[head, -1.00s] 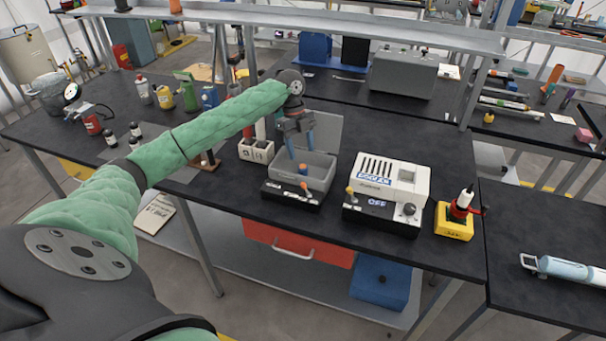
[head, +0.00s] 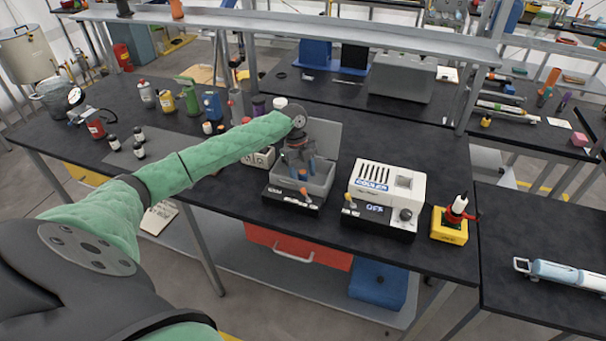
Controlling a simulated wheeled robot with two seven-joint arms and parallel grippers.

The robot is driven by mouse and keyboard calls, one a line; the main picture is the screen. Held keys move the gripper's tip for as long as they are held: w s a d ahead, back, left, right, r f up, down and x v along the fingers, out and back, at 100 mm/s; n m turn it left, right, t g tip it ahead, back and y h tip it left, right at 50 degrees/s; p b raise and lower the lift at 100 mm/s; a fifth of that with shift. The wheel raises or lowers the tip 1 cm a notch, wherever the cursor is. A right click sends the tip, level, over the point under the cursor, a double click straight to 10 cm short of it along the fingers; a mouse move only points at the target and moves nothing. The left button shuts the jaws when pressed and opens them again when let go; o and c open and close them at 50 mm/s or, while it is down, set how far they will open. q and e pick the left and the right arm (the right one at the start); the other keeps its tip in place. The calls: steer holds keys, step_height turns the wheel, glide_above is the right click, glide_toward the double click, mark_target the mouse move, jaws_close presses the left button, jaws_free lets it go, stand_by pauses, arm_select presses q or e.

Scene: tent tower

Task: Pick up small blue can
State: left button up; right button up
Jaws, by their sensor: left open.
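My left gripper (head: 304,172) is open and reaches down into an open grey box (head: 322,189) with a raised lid. I cannot make out a small blue can in the box; the gripper and front wall hide much of the inside. A small blue object (head: 211,106) stands on the bench to the left, behind my arm, but I cannot tell whether it is a can. My right gripper is not in view.
A white cooler unit (head: 388,183) stands right of the box, with a yellow device (head: 450,225) beyond it. A white holder (head: 259,158) is close on the left. Several bottles stand further left. A shelf (head: 300,28) crosses above the bench's back.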

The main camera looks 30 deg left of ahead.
arm_select(q)
steer(key=shift+f, duration=0.1)
steer(key=c, duration=1)
steer(key=shift+c, duration=0.3)
